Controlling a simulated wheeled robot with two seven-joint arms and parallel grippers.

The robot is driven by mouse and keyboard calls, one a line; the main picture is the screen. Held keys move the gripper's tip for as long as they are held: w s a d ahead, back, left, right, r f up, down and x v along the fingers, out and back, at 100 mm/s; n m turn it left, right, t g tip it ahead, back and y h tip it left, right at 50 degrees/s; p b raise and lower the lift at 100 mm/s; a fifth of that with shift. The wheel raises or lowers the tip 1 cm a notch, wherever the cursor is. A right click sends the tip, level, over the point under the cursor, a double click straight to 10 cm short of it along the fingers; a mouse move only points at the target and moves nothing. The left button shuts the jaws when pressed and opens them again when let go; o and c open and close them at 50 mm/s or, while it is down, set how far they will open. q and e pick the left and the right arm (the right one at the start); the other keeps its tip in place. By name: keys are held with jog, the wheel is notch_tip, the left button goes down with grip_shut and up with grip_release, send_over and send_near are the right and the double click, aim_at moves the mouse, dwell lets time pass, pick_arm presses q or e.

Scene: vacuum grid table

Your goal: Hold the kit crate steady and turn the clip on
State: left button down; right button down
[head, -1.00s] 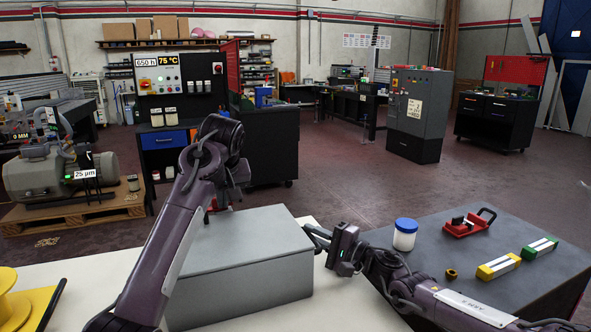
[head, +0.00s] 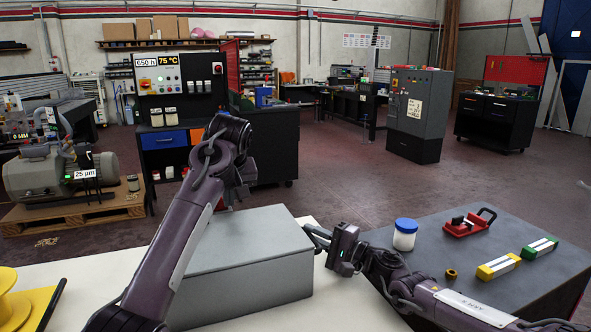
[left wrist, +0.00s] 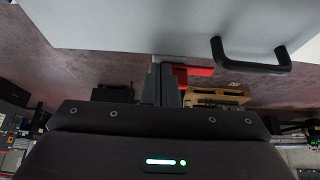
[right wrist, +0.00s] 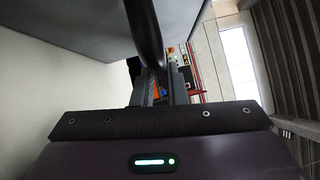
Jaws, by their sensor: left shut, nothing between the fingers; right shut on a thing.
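The kit crate (head: 250,248) is a closed grey box on the white table. My left gripper (head: 224,200) is at its far left edge, partly hidden by my own arm. In the left wrist view its fingers (left wrist: 166,84) are shut and empty, beside a red part (left wrist: 192,74), likely the clip, by the crate wall (left wrist: 130,25). I cannot tell whether they touch it. A black handle (left wrist: 250,62) of the crate shows further right. My right gripper (head: 318,238) is shut on another black handle (right wrist: 146,35) at the crate's right side.
A dark table (head: 425,250) at the right holds a blue-lidded white jar (head: 405,234), a red tool (head: 468,223), a brass nut (head: 452,273), and yellow (head: 498,266) and green (head: 540,247) blocks. A yellow spool (head: 12,300) is at the left. The white table's front is mostly clear.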

pick_arm(q)
jog(key=shift+s+d, duration=0.1)
jog(key=shift+s, duration=0.05)
jog(key=shift+s+d, duration=0.15)
jog(key=shift+s, duration=0.05)
notch_tip(320, 180, up, 6)
dwell(0.4)
jog(key=shift+s+a+f, duration=0.25)
jog(key=shift+a+f, duration=0.25)
jog(key=shift+f, duration=0.5)
jog(key=shift+s+a+f, duration=0.25)
jog(key=shift+a+f, duration=0.2)
jog(key=shift+f, duration=0.55)
jog(key=shift+s+a+f, duration=0.25)
jog(key=shift+a+f, duration=0.25)
jog(key=shift+f, duration=0.5)
jog(key=shift+w, duration=0.6)
jog(key=shift+d, duration=0.55)
